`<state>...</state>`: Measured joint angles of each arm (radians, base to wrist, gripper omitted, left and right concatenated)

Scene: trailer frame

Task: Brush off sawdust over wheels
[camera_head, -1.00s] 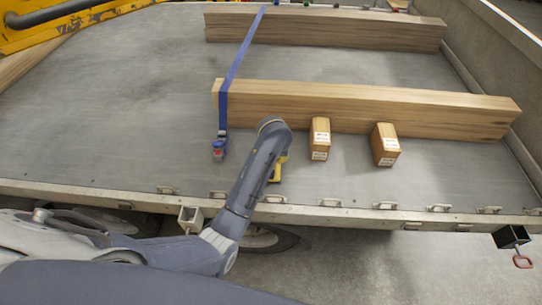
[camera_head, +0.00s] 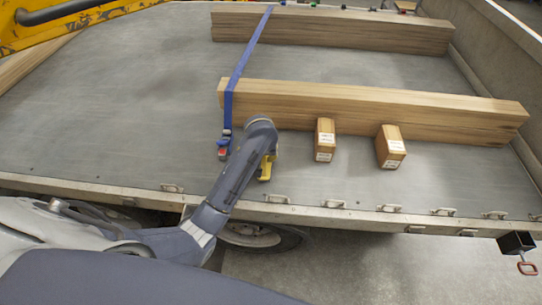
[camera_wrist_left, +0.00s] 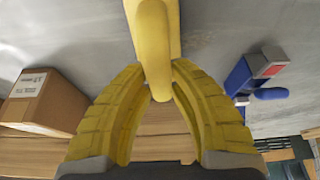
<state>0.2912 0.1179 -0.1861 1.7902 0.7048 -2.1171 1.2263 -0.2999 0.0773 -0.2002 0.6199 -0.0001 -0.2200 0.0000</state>
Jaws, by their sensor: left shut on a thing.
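My left gripper (camera_wrist_left: 157,92) has ridged yellow fingers closed around a smooth yellow handle (camera_wrist_left: 155,45), seen in the left wrist view. I cannot see what is at its far end, nor any bristles. In the head view the yellow shape (camera_head: 266,168) hangs below my left wrist, over the trailer deck (camera_head: 120,120) near its front edge. A wheel (camera_head: 255,236) shows partly under that edge, partly hidden by my left arm. Another dark wheel part (camera_head: 110,213) shows further left. I cannot make out sawdust. My right gripper is not in view.
A long timber beam (camera_head: 400,108) lies behind the gripper, with two labelled wooden blocks (camera_head: 325,138) (camera_head: 389,145) in front of it. A blue strap (camera_head: 238,80) with a buckle (camera_head: 223,148) crosses it. Metal brackets line the front rail (camera_head: 330,213). The deck left of the strap is clear.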

